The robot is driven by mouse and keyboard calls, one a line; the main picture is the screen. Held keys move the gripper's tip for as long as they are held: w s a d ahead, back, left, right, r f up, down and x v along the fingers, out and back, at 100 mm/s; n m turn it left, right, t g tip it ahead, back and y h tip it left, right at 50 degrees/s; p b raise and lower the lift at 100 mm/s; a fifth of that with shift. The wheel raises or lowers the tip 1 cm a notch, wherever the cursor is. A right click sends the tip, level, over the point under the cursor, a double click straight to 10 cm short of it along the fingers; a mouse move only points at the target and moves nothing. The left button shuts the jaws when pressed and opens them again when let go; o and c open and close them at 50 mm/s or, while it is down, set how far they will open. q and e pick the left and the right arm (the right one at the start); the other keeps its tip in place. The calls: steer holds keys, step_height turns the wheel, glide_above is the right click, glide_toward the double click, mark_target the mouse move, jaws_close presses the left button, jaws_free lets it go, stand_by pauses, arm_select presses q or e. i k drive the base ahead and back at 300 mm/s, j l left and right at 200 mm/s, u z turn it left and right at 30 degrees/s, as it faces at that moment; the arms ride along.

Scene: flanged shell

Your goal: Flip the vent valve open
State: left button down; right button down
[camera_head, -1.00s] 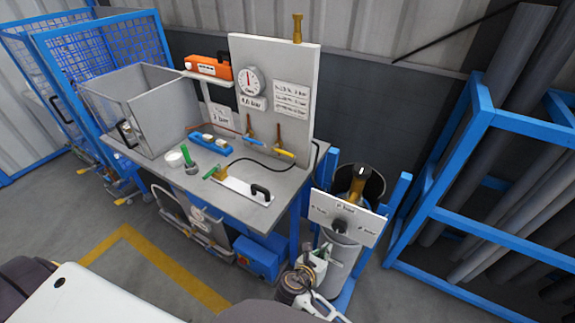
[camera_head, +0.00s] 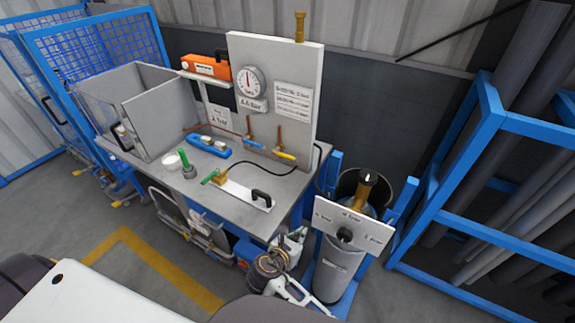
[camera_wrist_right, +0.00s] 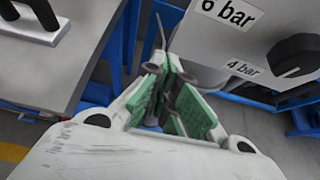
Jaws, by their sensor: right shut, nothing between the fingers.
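Two small lever valves sit low on the upright grey board (camera_head: 275,85): one with a blue handle (camera_head: 254,143), one with a yellow handle (camera_head: 284,154). I cannot tell which is the vent valve. Both handles lie roughly sideways. A green-handled fitting (camera_head: 212,178) sits on a white plate (camera_head: 243,193) on the bench. My right gripper (camera_head: 292,238) is at the bench's front right corner, below and apart from the valves. In the right wrist view its green-padded fingers (camera_wrist_right: 166,70) are shut and empty. My left gripper is out of view.
Right of the bench stands a cylinder with a white dial plate (camera_head: 355,222); its black knob (camera_wrist_right: 297,55) is close right of my gripper in the wrist view. A black handle (camera_head: 262,197) stands on the white plate. A blue pipe rack (camera_head: 455,160) is at right.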

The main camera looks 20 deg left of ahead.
mark_target(275, 152)
steer(key=i+j, duration=0.7)
